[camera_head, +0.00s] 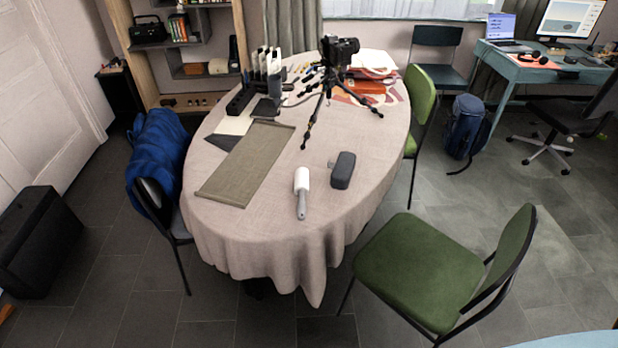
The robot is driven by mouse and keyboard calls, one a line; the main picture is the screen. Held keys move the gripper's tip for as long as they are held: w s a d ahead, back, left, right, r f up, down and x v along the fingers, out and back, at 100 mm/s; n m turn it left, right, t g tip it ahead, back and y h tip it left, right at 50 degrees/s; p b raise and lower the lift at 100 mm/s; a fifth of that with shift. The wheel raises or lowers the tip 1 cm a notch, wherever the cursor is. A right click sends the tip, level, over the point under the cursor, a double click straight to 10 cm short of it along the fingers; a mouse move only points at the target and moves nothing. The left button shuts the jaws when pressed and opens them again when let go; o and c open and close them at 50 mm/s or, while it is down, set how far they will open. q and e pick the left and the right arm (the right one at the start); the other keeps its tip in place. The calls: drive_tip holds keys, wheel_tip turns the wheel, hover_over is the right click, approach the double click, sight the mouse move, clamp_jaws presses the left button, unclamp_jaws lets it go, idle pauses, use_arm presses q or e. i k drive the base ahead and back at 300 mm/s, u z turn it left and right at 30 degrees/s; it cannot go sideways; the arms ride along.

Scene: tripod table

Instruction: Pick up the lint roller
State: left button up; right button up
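The lint roller (301,190) lies on the near part of the oval table (262,232), which has a pale pinkish-beige cloth. Its white roll points away from me and its grey handle points toward the near table edge. A dark grey case (343,170) lies just to its right, apart from it. Neither of my grippers shows in the head view.
A grey-green mat (247,163) lies left of the roller. A camera on a black tripod (327,85) stands farther back. A green chair (420,268) stands at the near right, and a chair with a blue jacket (158,155) at the left. Open floor lies in front.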

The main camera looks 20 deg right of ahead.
sight(301, 175)
drive_tip(key=i, duration=1)
drive_tip(key=z, duration=0.2)
